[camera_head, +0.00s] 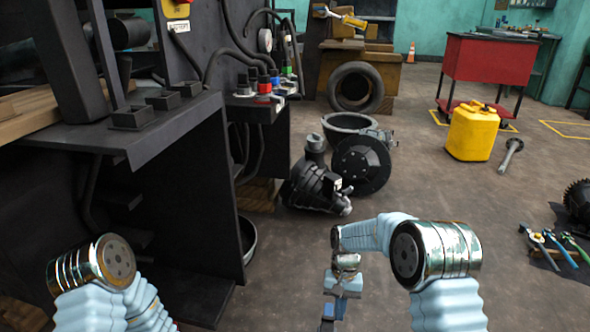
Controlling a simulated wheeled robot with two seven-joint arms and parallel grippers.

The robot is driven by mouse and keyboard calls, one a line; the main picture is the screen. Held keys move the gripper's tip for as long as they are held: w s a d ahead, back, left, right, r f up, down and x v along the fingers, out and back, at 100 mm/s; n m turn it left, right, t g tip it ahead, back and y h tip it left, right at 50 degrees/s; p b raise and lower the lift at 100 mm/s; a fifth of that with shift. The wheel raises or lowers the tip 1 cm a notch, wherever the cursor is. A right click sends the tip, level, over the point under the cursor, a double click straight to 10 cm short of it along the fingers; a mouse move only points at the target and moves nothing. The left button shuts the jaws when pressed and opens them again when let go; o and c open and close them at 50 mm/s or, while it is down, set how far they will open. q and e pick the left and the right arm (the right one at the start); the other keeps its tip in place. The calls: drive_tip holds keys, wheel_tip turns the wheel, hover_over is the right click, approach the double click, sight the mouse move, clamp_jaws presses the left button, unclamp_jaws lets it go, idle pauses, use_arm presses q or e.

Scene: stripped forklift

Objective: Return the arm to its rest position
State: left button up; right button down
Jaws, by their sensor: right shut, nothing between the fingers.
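My right arm (440,255) comes in from the bottom right and bends left at its elbow. Its gripper (333,312) hangs down near the bottom middle of the head view, above the brown floor. The right gripper is shut and holds nothing. My left arm (95,265) shows at the lower left, bent close in. The left gripper is not seen in this view.
The dark forklift body (180,200) fills the left side. Black machine parts (318,185), a tyre (355,88), a yellow can (472,132) and a red cart (490,60) stand farther back. Tools (550,240) lie at the right. The floor around the right gripper is clear.

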drive_tip(key=s+d+f+m+t+y, duration=0.1)
drive_tip(key=s+d+f+t+y, duration=0.15)
drive_tip(key=s+f, duration=1.45)
drive_tip(key=s+t, duration=0.1)
drive_tip(key=s, duration=0.7)
drive_tip(key=w+a+r+p, duration=0.1)
drive_tip(key=r+p, duration=0.3)
drive_tip(key=r, duration=0.1)
drive_tip(key=w+a+r+n+y+p, duration=0.1)
drive_tip(key=w+r+p, duration=0.1)
drive_tip(key=r+p, duration=0.2)
wheel_tip(320, 180, up, 3)
drive_tip(key=shift+w+a+f+t+p, duration=0.2)
drive_tip(key=shift+w+a+t+p, duration=0.1)
drive_tip(key=shift+t, duration=0.15)
